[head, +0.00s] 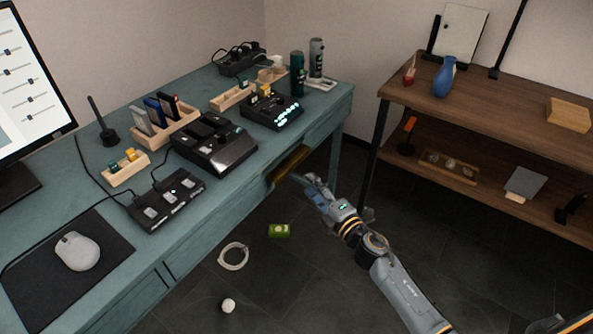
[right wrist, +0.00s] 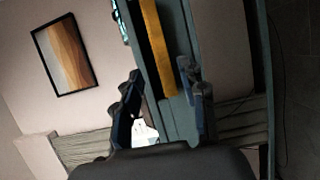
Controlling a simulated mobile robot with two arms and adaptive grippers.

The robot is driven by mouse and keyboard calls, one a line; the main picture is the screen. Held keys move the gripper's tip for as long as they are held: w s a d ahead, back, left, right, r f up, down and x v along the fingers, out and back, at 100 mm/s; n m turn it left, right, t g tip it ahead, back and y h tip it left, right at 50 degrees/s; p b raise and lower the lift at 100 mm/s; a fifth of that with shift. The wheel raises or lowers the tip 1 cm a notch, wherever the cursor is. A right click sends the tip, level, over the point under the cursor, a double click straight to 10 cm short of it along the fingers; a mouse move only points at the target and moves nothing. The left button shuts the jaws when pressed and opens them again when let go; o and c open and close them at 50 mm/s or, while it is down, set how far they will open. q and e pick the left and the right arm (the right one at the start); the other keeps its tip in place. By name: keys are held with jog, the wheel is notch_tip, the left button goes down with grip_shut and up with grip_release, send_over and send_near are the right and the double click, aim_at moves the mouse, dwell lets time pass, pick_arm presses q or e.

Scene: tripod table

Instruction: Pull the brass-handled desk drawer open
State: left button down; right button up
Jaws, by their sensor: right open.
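The teal desk (head: 215,220) runs along the left of the head view. A long brass handle (head: 289,163) is on its front near the far right end; I see no clear gap at the drawer there. My right gripper (head: 300,179) is at the near side of this handle, its fingertips partly hidden. In the right wrist view the brass handle (right wrist: 157,45) runs between the two open fingers of the right gripper (right wrist: 160,80). I cannot tell whether the fingers touch it. My left gripper is not in view.
A black device (head: 214,143), a control pad (head: 272,110) and wooden trays stand on the desk. A wooden shelf (head: 500,80) stands at the right.

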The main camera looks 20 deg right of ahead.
aim_at(294, 167)
jog(key=b+x, duration=0.1)
jog(key=x, duration=0.6)
jog(key=shift+w+f, duration=0.15)
jog(key=shift+w, duration=0.2)
jog(key=shift+w+a, duration=0.1)
jog(key=shift+w, duration=0.35)
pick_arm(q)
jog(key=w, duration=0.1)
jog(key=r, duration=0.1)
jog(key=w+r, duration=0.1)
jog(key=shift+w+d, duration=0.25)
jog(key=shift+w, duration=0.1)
pick_arm(e)
grip_shut()
